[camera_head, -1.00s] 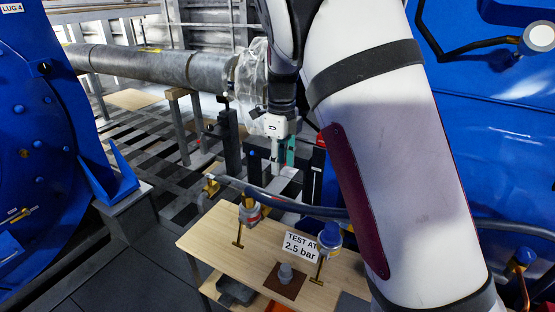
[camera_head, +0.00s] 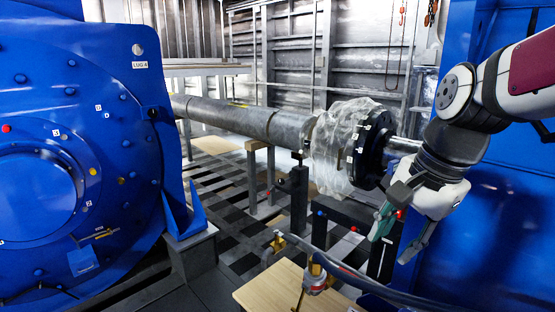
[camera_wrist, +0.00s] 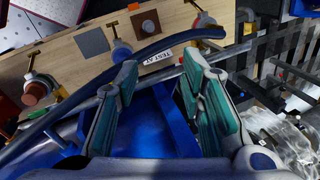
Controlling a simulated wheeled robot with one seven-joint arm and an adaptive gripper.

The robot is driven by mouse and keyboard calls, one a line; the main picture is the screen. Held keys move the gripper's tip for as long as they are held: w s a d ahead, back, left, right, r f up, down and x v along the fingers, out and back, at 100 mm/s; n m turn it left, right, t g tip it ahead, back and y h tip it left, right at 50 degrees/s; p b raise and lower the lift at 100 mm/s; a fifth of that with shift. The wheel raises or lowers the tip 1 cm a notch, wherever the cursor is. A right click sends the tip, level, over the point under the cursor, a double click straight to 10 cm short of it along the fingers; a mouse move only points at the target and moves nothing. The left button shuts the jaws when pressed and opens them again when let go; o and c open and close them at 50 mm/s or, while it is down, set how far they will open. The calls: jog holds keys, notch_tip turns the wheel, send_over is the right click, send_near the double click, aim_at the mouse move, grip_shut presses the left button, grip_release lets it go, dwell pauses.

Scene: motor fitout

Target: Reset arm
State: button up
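My gripper (camera_head: 397,222) is at the right of the head view, hanging below my bent white and grey arm, in front of a blue casing. Its green-padded fingers point down. In the wrist view my gripper (camera_wrist: 158,80) shows two green-lined fingers spread apart with nothing between them. Beyond them lie a dark blue hose and the wooden board with its "TEST AT" label (camera_wrist: 157,62), partly covered by the fingers and hose.
A wrapped flange (camera_head: 340,150) on a grey shaft (camera_head: 240,120) is just left of my gripper. Blue machines stand left and right. The wooden board (camera_head: 262,288) carries valve fittings, with a hose (camera_head: 345,277) running across. Open floor lies between the left machine and the board.

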jog(key=s+n+t+h, duration=0.1)
jog(key=s+n+t, duration=0.1)
jog(key=s+n, duration=0.9)
jog(key=s, duration=0.2)
jog(key=shift+s+f+n+t+h, duration=0.2)
jog(key=shift+s+n+t+h, duration=0.1)
jog(key=shift+s+n, duration=0.1)
